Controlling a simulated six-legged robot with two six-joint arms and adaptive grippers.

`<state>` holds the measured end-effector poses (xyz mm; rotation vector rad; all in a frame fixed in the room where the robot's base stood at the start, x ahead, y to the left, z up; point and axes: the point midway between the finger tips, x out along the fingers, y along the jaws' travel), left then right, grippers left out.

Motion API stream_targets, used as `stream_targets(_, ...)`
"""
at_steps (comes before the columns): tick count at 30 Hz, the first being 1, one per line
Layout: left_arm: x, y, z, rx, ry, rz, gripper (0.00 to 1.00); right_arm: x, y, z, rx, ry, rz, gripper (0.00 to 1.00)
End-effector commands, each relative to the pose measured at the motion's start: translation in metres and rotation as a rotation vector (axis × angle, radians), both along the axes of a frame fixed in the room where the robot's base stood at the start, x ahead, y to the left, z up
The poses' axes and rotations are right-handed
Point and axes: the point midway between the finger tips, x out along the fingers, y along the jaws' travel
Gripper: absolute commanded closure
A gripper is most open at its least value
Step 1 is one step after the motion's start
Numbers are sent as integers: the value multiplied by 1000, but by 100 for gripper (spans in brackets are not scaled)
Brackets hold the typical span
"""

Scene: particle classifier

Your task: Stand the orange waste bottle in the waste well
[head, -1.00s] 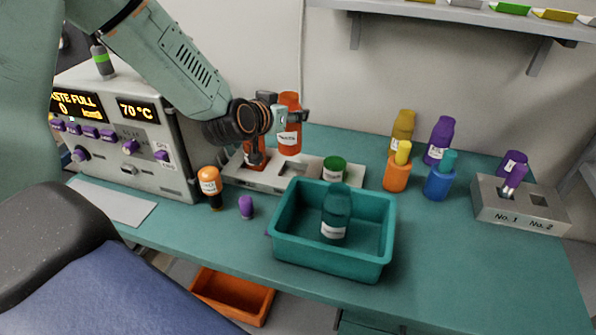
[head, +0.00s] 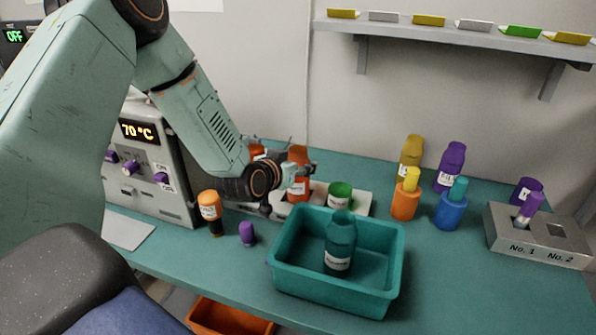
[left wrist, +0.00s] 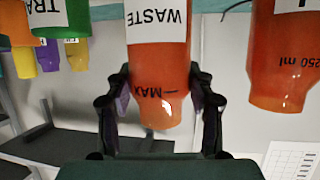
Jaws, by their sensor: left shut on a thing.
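The orange waste bottle (head: 297,154) is upright at the grey rack (head: 355,202). My left gripper (head: 299,174) is shut around it. In the left wrist view the bottle (left wrist: 158,70) appears upside down, with its WASTE label and MAX mark showing, and the fingers of the left gripper (left wrist: 160,100) are on both sides of it. The bottle's base is at the middle of the rack, but the arm and gripper partly hide the well, so I cannot tell how far in it sits. My right gripper is not in view.
A second orange bottle (head: 256,151) stands left of the held one, and a green-capped bottle (head: 340,192) right of it, in the rack. A teal bin (head: 290,272) with a teal bottle (head: 340,240) is in front.

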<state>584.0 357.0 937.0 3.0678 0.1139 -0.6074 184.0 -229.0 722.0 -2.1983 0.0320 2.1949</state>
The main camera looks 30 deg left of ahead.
Motion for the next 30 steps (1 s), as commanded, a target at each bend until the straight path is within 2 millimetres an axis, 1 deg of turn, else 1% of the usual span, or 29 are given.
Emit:
stream_targets(1, 0, 0, -11, 3, 1, -1, 78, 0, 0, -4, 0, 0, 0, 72)
stream_targets(3, 1, 0, -16, 2, -1, -1, 78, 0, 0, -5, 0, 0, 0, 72)
stream_targets(8, 3, 0, -15, 0, -2, 0, 78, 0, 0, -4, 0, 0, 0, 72)
stream_targets(9, 3, 0, -15, 0, -1, 0, 45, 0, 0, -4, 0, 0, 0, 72)
stream_targets(17, 2, 0, -15, 0, -1, 0, 23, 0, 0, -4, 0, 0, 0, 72)
stream_targets(26, 2, 0, -15, 0, -1, 1, 23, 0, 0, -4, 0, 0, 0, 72)
stream_targets(30, -7, 1, -11, -3, 1, 3, 23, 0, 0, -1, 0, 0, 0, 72)
